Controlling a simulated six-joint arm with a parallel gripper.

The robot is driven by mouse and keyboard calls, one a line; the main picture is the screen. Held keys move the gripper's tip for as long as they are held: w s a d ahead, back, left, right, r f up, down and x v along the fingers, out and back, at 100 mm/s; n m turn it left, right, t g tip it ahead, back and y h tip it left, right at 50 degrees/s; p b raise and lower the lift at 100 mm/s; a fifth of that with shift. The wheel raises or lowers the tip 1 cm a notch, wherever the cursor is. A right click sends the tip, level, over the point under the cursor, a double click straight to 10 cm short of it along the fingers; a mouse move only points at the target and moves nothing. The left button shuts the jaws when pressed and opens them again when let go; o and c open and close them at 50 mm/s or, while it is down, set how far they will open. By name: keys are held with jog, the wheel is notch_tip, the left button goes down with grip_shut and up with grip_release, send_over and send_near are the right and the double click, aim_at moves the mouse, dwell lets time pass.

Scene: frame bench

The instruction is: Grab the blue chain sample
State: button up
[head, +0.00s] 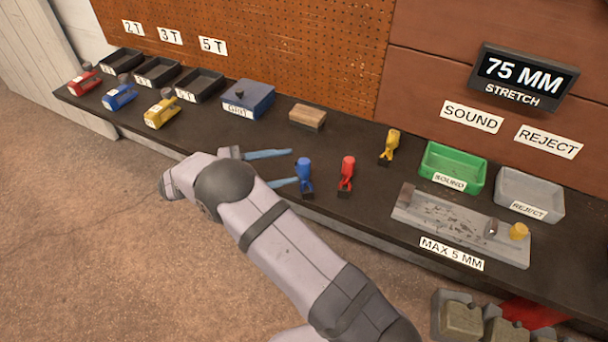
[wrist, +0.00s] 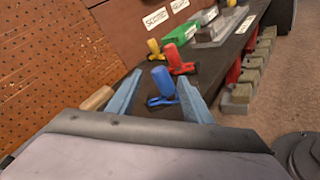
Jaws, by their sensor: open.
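The blue chain sample (head: 304,172) stands upright on the dark bench, with a blue cylinder on top and a dark foot. It also shows in the wrist view (wrist: 163,82), between and beyond my two fingers. My gripper (head: 281,168) is open and empty, its two blue fingers pointing right toward the blue sample. In the head view the nearer fingertip comes close to the sample; I cannot tell whether it touches. A red sample (head: 347,172) and a yellow sample (head: 391,143) stand further right along the bench.
A green SOUND tray (head: 453,165), a grey REJECT tray (head: 529,194) and a metal test plate (head: 460,232) lie to the right. A wooden block (head: 307,117) and blue box (head: 248,100) stand behind my gripper. The sign (head: 522,78) reads 75 MM STRETCH.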

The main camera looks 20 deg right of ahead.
jog(key=n+t, duration=0.1)
jog(key=n, duration=0.1)
jog(key=d+n+t+p, duration=0.1)
jog(key=n, duration=0.2)
jog(key=shift+s+d+f+n+t+h+p, duration=0.1)
jog(key=shift+d+f+n+t+h+p, duration=0.2)
jog(key=shift+n+t+h+p, duration=0.1)
jog(key=n, duration=0.1)
jog(key=f+n+t, duration=0.1)
jog(key=n, duration=0.1)
jog(key=shift+d+f+n+t+p, duration=0.25)
jog(key=shift+d+n+t+p, duration=0.05)
jog(key=shift+d, duration=0.05)
jog(key=shift+s+p+x, duration=0.15)
jog(key=shift+p+x, duration=0.55)
jog(key=shift+x, duration=0.8)
jog(key=shift+s+p+x, duration=0.1)
jog(key=shift+p+x, duration=0.55)
jog(key=shift+x, duration=0.9)
jog(key=shift+w+d, duration=0.2)
jog(key=shift+d, duration=0.45)
grip_shut()
